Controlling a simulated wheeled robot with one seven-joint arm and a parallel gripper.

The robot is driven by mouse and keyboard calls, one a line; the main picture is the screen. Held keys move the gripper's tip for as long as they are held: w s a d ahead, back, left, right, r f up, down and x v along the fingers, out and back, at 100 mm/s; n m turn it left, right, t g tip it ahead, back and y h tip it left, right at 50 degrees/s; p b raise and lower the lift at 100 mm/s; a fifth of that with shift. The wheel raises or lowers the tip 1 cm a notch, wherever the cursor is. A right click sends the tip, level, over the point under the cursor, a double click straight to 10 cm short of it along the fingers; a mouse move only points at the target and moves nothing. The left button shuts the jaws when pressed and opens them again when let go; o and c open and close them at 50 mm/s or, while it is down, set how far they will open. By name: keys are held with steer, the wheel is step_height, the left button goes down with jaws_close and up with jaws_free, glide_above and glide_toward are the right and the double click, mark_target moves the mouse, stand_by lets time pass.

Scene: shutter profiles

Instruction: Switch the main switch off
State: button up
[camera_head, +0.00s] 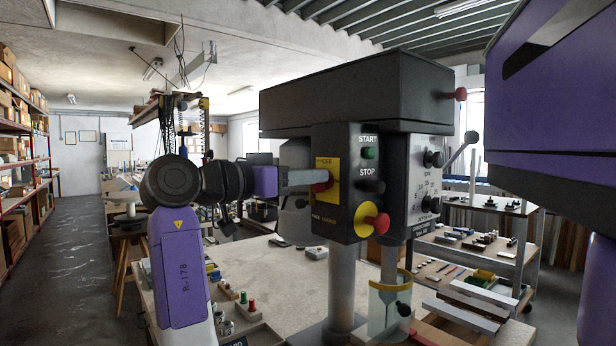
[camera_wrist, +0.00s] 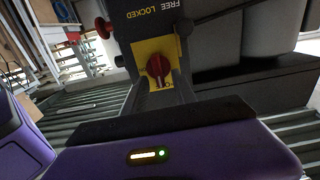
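The main switch (camera_head: 321,183) is a red rotary knob on a yellow plate (camera_head: 331,165) on the left face of the dark drill-press head. The plate bears partly visible lettering that seems to include OFF. My gripper (camera_head: 318,178) reaches it from the left. In the wrist view the red knob (camera_wrist: 158,68) sits between the two grey fingertips of my gripper (camera_wrist: 160,82), its grip bar upright in the picture. Yellow plate shows between the fingers, so they stand apart on either side of the knob. Whether either finger touches it I cannot tell.
A green START button (camera_head: 369,153), a dark STOP button and a red emergency knob (camera_head: 380,222) on yellow are on the adjoining face. A lever (camera_head: 461,150) sticks out at right. The worktable (camera_head: 262,262) lies below, with small items at its left edge.

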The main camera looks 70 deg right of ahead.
steer(key=b+v, duration=0.1)
steer(key=v, duration=0.6)
steer(key=shift+a+b, duration=0.3)
steer(key=shift+w, duration=0.1)
